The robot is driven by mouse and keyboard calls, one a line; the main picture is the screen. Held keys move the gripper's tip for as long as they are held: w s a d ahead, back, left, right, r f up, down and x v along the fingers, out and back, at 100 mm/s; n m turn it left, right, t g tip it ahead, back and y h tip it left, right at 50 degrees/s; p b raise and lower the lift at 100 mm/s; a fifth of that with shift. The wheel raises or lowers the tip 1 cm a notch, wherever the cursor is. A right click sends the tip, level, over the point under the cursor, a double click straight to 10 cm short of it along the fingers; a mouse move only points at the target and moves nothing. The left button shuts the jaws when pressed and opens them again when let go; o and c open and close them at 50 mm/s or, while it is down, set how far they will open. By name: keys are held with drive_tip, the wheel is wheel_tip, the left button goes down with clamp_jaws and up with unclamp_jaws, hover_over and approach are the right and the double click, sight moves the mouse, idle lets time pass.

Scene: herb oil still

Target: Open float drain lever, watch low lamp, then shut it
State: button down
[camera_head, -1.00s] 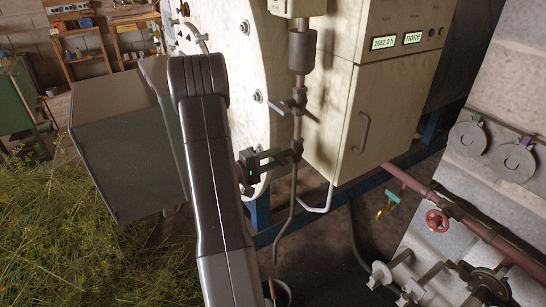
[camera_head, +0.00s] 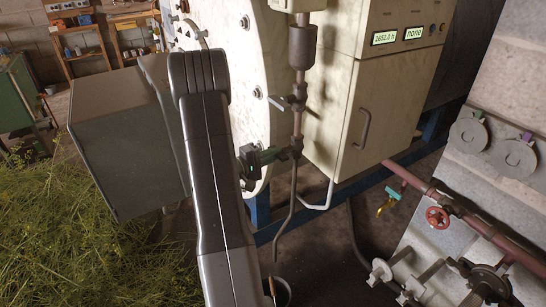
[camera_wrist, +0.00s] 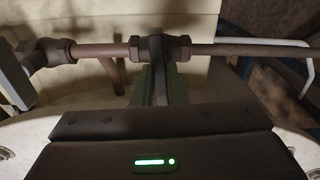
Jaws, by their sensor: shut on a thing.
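A vertical drain pipe (camera_head: 296,185) runs down beside the big pale drum in the head view. Its lower valve (camera_head: 296,148) has a short lever that points toward my gripper (camera_head: 276,155). In the wrist view the valve body (camera_wrist: 160,48) sits on the pipe, and the dark lever (camera_wrist: 161,85) comes from it between the greenish jaws of my gripper (camera_wrist: 160,88). My gripper is shut on this lever. Its tip is largely hidden. No lamp is clearly lit.
A second valve (camera_head: 292,103) sits higher on the pipe, under a grey cylinder (camera_head: 302,45). The pale cabinet (camera_head: 350,125) stands close on the right. A bent white pipe (camera_head: 318,205) and a bucket (camera_head: 282,292) are below. A red handwheel (camera_head: 437,217) is farther right.

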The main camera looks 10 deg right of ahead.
drive_tip(key=shift+n+b, duration=1.2)
drive_tip(key=shift+n, duration=6.7)
drive_tip(key=c, duration=1.5)
unclamp_jaws()
drive_tip(key=shift+o, duration=0.2)
drive_tip(key=b+v, duration=0.1)
drive_tip(key=v, duration=1.2)
drive_tip(key=shift+a+b, duration=0.4)
